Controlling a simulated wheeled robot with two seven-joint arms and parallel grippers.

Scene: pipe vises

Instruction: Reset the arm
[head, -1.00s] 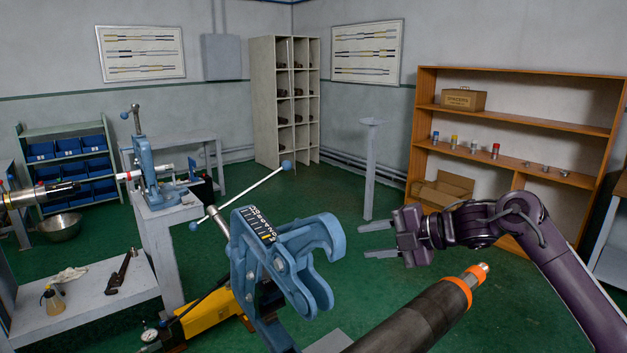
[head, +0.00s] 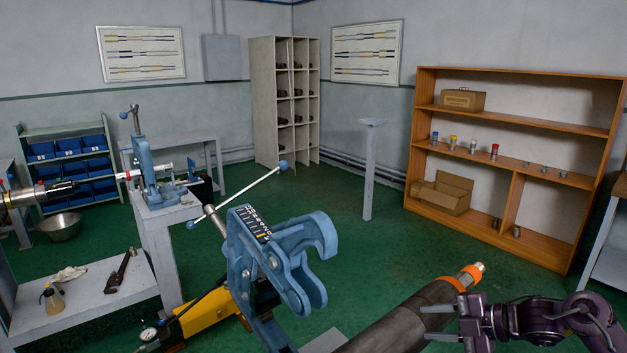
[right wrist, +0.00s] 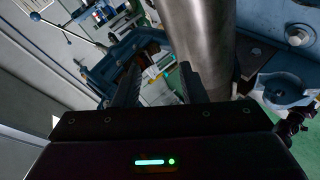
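My right gripper (head: 425,322) is at the lower right of the head view, with its two fingers spread and nothing seen between them. It overlaps the dark pipe (head: 400,326) with orange bands near its end; whether it touches the pipe I cannot tell. In the right wrist view the two dark fingers (right wrist: 160,84) are apart, and a grey metal cylinder (right wrist: 200,35) stands just beyond them. A blue pipe vise (head: 282,255) with an open hooked jaw is left of the gripper. My left gripper is not in view.
A wooden shelf (head: 515,122) with small coloured cans stands at the back right. A grey post (head: 369,170) stands mid-room. A second blue vise (head: 150,175) sits on a bench at left. Green floor (head: 350,250) is clear between vise and shelf.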

